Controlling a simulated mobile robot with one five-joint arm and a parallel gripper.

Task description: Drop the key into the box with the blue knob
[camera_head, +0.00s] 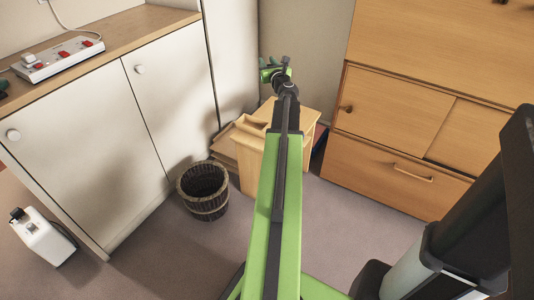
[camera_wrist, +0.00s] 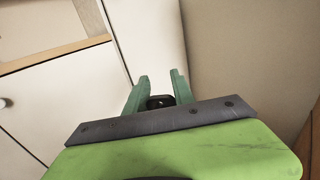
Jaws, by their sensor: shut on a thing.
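My gripper (camera_head: 276,70) is raised above the small wooden stand at the back, near the corner. In the wrist view its two green fingers (camera_wrist: 160,88) are shut on a small dark thing (camera_wrist: 160,101), which I take to be the key. Only a little of it shows between the fingers, so its full shape is hidden. I see no box with a blue knob in either view.
A wooden stand (camera_head: 297,117) is partly hidden behind my arm. A dark slatted basket (camera_head: 204,191) stands on the floor to its left. White cupboards (camera_head: 92,130) line the left, with a power strip (camera_head: 60,60) on top. A wooden bureau (camera_head: 393,120) stands at right.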

